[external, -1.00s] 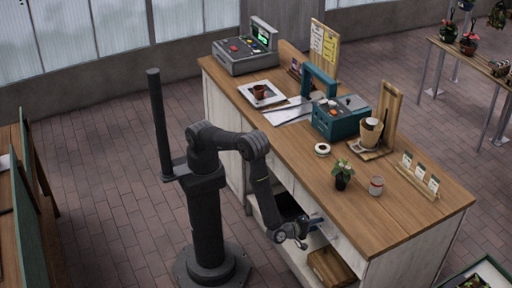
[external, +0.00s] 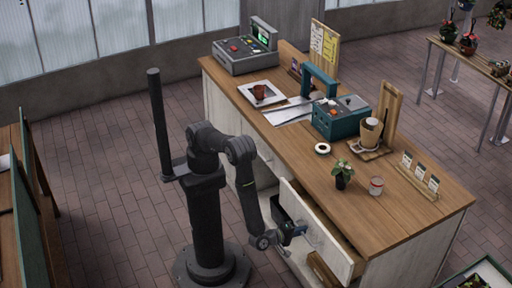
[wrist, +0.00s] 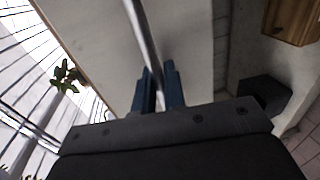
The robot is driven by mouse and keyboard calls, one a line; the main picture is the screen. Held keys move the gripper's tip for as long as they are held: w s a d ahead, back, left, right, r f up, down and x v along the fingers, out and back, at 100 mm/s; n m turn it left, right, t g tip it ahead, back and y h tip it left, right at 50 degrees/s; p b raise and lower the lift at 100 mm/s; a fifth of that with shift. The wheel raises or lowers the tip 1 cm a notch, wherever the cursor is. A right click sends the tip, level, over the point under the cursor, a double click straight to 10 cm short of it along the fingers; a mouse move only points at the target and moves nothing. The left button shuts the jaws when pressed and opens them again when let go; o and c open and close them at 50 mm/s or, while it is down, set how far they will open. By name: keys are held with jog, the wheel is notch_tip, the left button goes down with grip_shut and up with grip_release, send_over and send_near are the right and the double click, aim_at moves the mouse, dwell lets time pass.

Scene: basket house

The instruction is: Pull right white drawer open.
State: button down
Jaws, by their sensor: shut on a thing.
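The right white drawer (external: 335,254) stands pulled out from the front of the wooden-topped counter, with its open top showing behind the panel. My gripper (external: 299,230) is at the outer face of the drawer front. In the wrist view, the two blue fingers of my gripper (wrist: 160,90) are shut on the drawer's metal bar handle (wrist: 142,35), which runs between them. The pale drawer front (wrist: 190,45) fills the middle of that view. The handle is mostly hidden by my gripper in the external view.
The counter top (external: 400,215) carries a potted plant (external: 343,172), a tin (external: 376,186), a teal toolbox (external: 340,118) and other items. A wooden crate (wrist: 292,18) and a dark box (wrist: 265,92) sit on the shelf below. The brick floor (external: 110,210) left of my base is clear.

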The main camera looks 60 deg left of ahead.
jog(key=f+v, duration=0.2)
jog(key=v, duration=1)
jog(key=s+f+v, duration=0.1)
jog(key=f+v, duration=0.2)
jog(key=v, duration=0.9)
jog(key=shift+s, duration=0.1)
jog(key=c, duration=1.6)
grip_release()
jog(key=v, duration=1.7)
jog(key=shift+s, duration=0.2)
jog(key=x, duration=1.7)
jog(key=shift+w, duration=0.3)
